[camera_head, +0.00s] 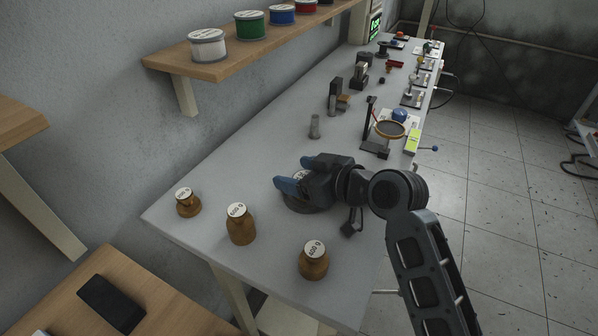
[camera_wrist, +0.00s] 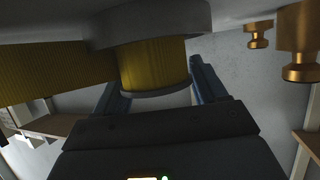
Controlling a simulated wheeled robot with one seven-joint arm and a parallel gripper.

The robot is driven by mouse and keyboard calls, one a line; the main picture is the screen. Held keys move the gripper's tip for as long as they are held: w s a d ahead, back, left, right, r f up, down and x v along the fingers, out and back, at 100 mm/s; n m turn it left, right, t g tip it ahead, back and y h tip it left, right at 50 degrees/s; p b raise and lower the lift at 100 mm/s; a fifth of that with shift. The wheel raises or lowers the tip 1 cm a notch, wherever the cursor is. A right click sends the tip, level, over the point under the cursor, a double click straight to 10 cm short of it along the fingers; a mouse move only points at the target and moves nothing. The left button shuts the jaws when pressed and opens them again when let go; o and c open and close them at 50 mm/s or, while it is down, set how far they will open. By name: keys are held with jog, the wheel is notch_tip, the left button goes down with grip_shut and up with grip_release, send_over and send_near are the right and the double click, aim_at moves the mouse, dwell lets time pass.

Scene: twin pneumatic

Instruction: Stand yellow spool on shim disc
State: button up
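In the wrist view, the picture appears upside down. The yellow spool (camera_wrist: 153,66) has a yellow wound core and a thin flange, and sits between the two fingers of my gripper (camera_wrist: 160,86). A wide grey disc (camera_wrist: 150,22), perhaps the shim disc, lies against the core's table-side end. In the head view, my gripper (camera_head: 303,174) has its fingers spread around a white-labelled top, low over the table. A dark round edge (camera_head: 303,207) shows below it. I cannot tell whether the fingers touch the spool or whether it rests fully on the disc.
Brass weights (camera_head: 240,224), (camera_head: 313,260), (camera_head: 187,203) stand at the table's near end. A grey cylinder (camera_head: 315,127) and a stand with a round plate (camera_head: 389,130) are beyond my gripper. Another yellow ribbed surface (camera_wrist: 55,72) fills the wrist view's left. Spools line the wall shelf (camera_head: 235,66).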

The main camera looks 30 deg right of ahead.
jog(key=shift+o, duration=1.4)
jog(key=shift+r, duration=0.1)
jog(key=shift+r, duration=0.25)
jog(key=v, duration=1.2)
jog(key=shift+r, duration=0.3)
